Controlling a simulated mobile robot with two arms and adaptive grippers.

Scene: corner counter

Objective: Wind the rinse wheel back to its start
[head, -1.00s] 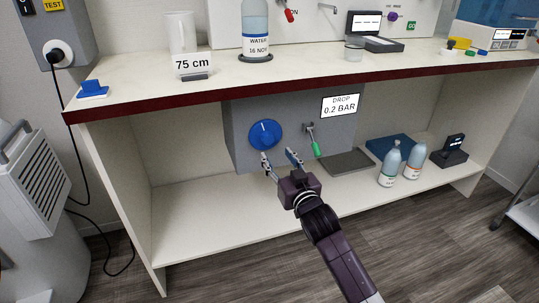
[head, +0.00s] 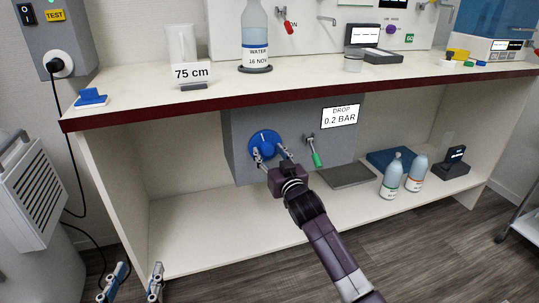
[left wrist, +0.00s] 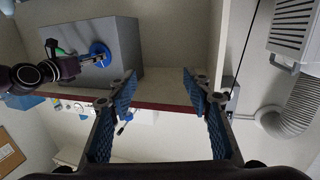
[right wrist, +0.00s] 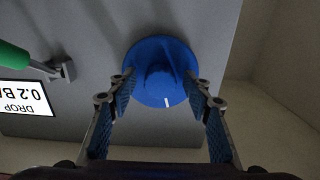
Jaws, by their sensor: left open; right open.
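The rinse wheel is a round blue knob (head: 264,137) with a raised hub and a white mark, on the front of a grey box (head: 238,150) under the counter. In the head view the mark is near the top. My right gripper (head: 269,155) is open at the wheel, one finger on each side of its lower part. In the right wrist view the hub of the wheel (right wrist: 160,78) lies ahead between the open fingers (right wrist: 162,88); I cannot tell whether they touch it. My left gripper (head: 138,270) is open and empty at the lower left, away from the wheel.
A green-handled lever (head: 316,157) hangs just right of the wheel, below a "DROP 0.2 BAR" sign (head: 340,116). The counter's dark red edge (head: 200,107) runs above. A grey tray (head: 347,175) and bottles (head: 391,178) stand on the shelf to the right. The left shelf is clear.

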